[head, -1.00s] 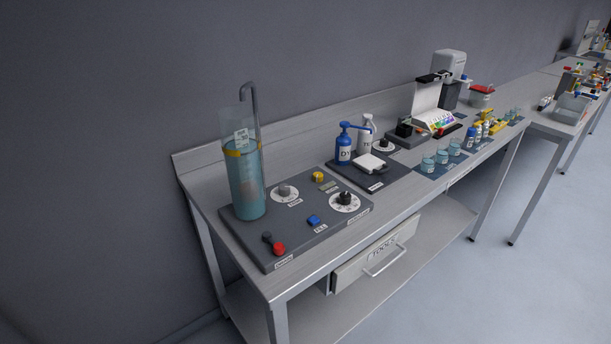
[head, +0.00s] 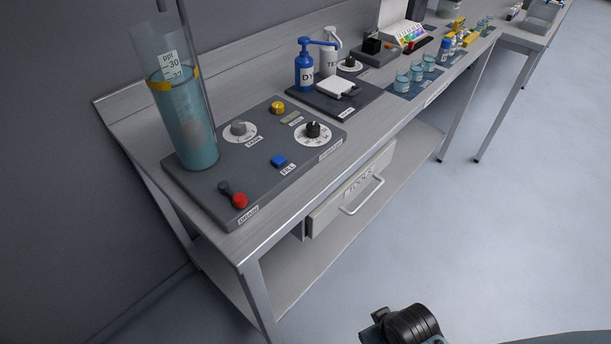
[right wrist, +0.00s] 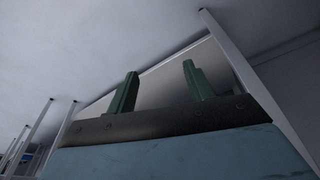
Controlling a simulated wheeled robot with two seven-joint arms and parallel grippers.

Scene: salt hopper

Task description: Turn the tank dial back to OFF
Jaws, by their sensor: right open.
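The tank (head: 186,115) is a tall clear cylinder of blue-green liquid with a yellow band, standing on a dark control panel (head: 205,205) at the bench's left end. Two dials with white scales sit on the panel: a grey-knobbed dial (head: 239,129) close to the tank and a black-knobbed dial (head: 313,131) at the panel's right. Their settings and small labels are too small to read surely. My right gripper (right wrist: 158,82) is open and empty in the right wrist view, with two green fingers apart. My left gripper is not in view.
The panel also has a yellow button (head: 277,107), a blue FILL button (head: 279,161) and a red knob (head: 240,200). A blue pump bottle (head: 305,68) and a white bottle (head: 328,58) stand to the right. A drawer (head: 346,196) hangs below. Floor in front is clear.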

